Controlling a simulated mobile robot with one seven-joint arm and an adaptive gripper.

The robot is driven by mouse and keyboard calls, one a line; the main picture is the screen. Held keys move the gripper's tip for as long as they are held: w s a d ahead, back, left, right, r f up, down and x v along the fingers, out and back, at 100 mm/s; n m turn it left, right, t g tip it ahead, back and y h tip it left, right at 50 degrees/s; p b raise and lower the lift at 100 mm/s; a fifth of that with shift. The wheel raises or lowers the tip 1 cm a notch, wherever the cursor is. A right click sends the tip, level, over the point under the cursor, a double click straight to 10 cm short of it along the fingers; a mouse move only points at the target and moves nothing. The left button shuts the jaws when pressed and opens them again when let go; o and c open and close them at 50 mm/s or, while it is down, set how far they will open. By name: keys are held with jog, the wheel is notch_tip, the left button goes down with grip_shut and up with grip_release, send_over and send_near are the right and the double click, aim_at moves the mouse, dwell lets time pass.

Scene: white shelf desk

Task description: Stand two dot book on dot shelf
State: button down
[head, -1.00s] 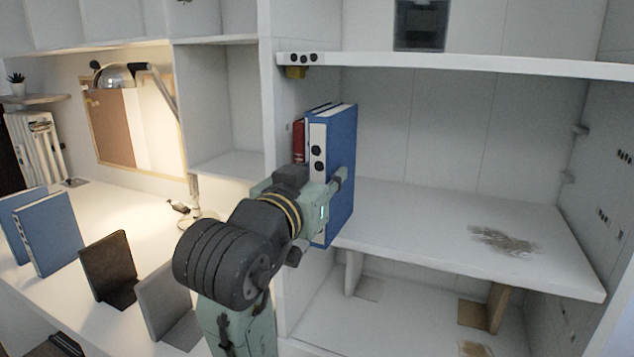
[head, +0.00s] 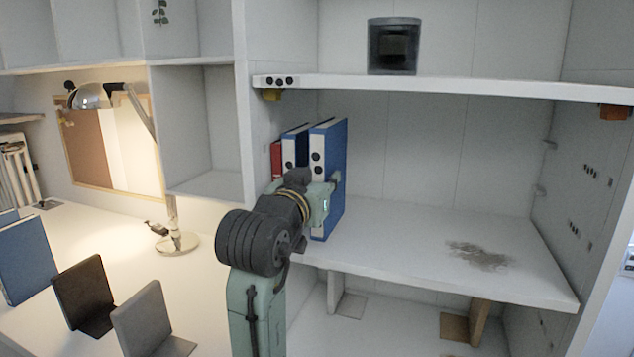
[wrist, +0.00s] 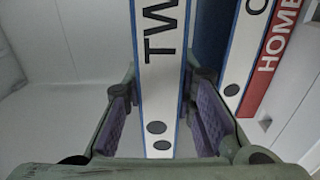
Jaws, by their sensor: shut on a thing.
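The two dot book (head: 331,205) is a tall blue binder with a white spine and two black dots. It stands upright at the left end of the middle shelf (head: 410,225), by the front edge. My gripper (head: 328,188) is shut on it low on the spine. In the wrist view the spine (wrist: 162,80), lettered "TW", runs between the purple finger pads (wrist: 163,112). Whether its base rests on the shelf is not clear. A one-dot blue book (head: 290,150) and a red book (head: 276,160) stand to its left.
A three-dot label (head: 275,81) marks the upper shelf's edge, and a dark container (head: 394,45) stands on that shelf. The middle shelf is clear to the right, except for a brownish patch (head: 480,255). Bookends (head: 85,295) and a lamp (head: 176,242) are on the left desk.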

jog(key=shift+p+x, duration=0.35)
jog(key=shift+x, duration=1.6)
jog(key=shift+f+b, duration=0.55)
jog(key=shift+f, duration=0.2)
jog(key=c, duration=1.5)
grip_release()
jog(key=shift+o, duration=1.3)
jog(key=shift+f, duration=0.15)
jog(key=v, duration=1.2)
